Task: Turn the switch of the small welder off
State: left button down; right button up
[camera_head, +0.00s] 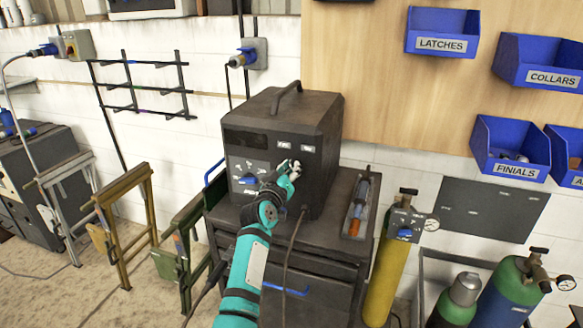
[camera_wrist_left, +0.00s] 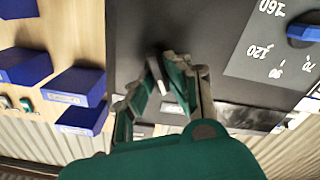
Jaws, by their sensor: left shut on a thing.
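The small welder (camera_head: 262,112) is a dark grey box with a top handle, standing on a dark cabinet. Its front panel carries a dial with a blue knob (camera_head: 248,180), which also shows in the left wrist view (camera_wrist_left: 303,32). My left gripper (camera_head: 291,168) is at the right part of the front panel. In the left wrist view its fingers (camera_wrist_left: 166,72) are close together against the dark panel, shut on the switch. The fingers hide most of the switch, so its position cannot be read. My right gripper is in neither view.
The cabinet (camera_head: 335,255) has a tool tray (camera_head: 360,205) on top, right of the welder. A cable hangs in front. Gas cylinders (camera_head: 383,270) stand at the right. Blue bins (camera_head: 510,150) hang on the wall. Metal stands (camera_head: 125,220) are at the left.

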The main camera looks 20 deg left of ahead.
pick_arm(q)
jog(key=shift+n, duration=1.1)
jog(key=c, duration=1.3)
grip_release()
jog(key=shift+c, duration=0.2)
jog(key=s, duration=0.7)
jog(key=shift+s+a, duration=0.2)
